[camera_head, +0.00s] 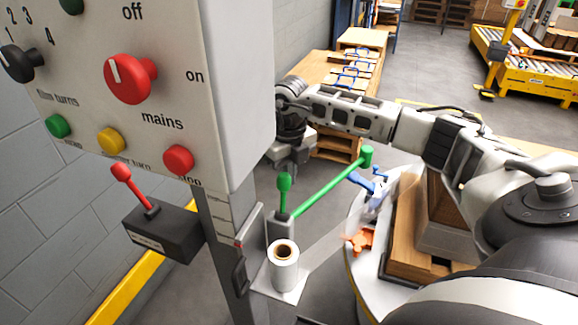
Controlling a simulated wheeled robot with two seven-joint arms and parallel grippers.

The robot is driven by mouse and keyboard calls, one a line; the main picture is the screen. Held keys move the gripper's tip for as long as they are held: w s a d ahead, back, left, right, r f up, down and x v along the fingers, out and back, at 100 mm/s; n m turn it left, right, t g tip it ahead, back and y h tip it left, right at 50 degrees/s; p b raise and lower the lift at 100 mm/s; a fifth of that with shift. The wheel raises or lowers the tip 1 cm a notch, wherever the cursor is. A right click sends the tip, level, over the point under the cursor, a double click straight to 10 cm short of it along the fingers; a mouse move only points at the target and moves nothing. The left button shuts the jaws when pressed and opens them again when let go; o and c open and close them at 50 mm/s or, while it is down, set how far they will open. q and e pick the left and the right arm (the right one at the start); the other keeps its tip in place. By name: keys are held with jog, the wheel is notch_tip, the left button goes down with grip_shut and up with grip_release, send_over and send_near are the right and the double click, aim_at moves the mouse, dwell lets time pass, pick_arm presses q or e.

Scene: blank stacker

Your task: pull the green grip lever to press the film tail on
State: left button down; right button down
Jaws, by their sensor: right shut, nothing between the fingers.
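A long green bar (325,188) slants up to the right from the film carriage and ends in a green knob (367,156). A short upright green grip (284,185) stands at the bar's lower end. My right gripper (289,167) is shut and empty, pointing down just above the upright grip in the picture; I cannot tell whether they touch. A white film roll (284,272) stands upright on the carriage plate. A clear film sheet (325,240) runs right from it toward the turntable (358,278). My left gripper is out of view.
A control panel (150,90) with knobs and buttons fills the left, beside my right gripper. Below it is a black box (165,232) with a red lever. A wooden crate (405,235) and blue and orange items (360,240) are on the turntable. Stacked wooden pallets stand behind.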

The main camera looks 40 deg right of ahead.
aim_at(283, 175)
jog(key=shift+s+a+f+p, duration=0.1)
jog(key=shift+s+a+p, duration=0.3)
jog(key=shift+a, duration=0.4)
jog(key=shift+s+a+p, duration=0.15)
jog(key=shift+s+a, duration=0.3)
jog(key=shift+a, duration=0.35)
jog(key=shift+w+d+b, duration=0.3)
jog(key=shift+w+d, duration=0.1)
jog(key=shift+d, duration=0.3)
jog(key=d, duration=0.1)
jog(key=w+d, duration=0.1)
jog(key=d, duration=0.1)
jog(key=w+d+b, duration=0.1)
jog(key=d, duration=0.1)
jog(key=shift+w+r, duration=0.25)
